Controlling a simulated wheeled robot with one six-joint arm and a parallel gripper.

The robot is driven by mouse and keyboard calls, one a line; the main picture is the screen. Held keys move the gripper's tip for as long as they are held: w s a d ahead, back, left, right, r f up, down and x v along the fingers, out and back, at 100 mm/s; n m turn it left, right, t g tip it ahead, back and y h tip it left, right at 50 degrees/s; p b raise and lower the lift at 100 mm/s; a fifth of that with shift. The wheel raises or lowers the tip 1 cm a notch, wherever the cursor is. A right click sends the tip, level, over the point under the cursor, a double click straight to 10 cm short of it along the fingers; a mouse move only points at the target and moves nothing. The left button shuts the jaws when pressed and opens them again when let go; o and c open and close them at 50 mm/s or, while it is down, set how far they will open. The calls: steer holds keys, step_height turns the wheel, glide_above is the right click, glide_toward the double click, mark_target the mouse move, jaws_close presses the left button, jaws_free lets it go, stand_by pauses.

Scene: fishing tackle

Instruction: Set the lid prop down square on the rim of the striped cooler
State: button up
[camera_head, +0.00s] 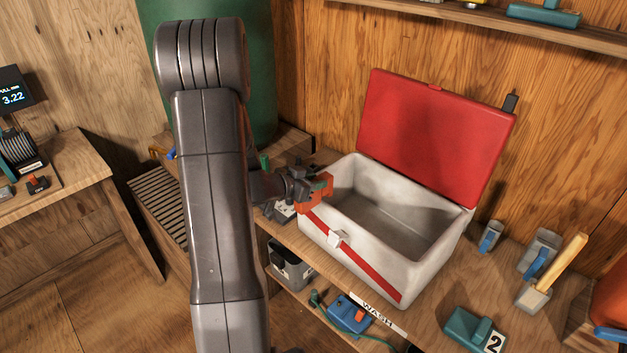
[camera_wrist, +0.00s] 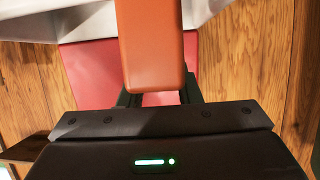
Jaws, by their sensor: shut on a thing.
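The striped cooler (camera_head: 330,227) is white with a red stripe on its front and a pale latch. It stands on the bench, empty, with its red lid (camera_head: 430,130) open and leaning back. My gripper (camera_head: 318,186) is at the cooler's left end, by the rim. It is shut on an orange piece, which I take to be the lid prop (camera_head: 314,202). In the wrist view the orange lid prop (camera_wrist: 153,45) stands between the dark fingers, with the red lid (camera_wrist: 90,72) and part of the pale cooler behind. I cannot tell whether the prop touches the rim.
Blue-handled cups (camera_head: 490,236) and a wooden-handled mallet (camera_head: 555,272) stand right of the cooler. A teal block marked 2 (camera_head: 474,331) lies at the front right. A shelf (camera_head: 480,22) runs above. Grey and blue things sit below the bench, near the WASH label (camera_head: 377,312).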

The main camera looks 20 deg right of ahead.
steer(key=shift+f+b, duration=0.95)
steer(key=shift+f, duration=0.65)
steer(key=o, duration=1.2)
steer(key=b+v, duration=0.1)
steer(key=v, duration=1.2)
steer(key=shift+s+a+r, duration=0.15)
steer(key=shift+a, duration=0.2)
steer(key=p+x, duration=0.1)
steer(key=x, duration=1.3)
steer(key=shift+r, duration=0.35)
steer(key=shift+a, duration=0.1)
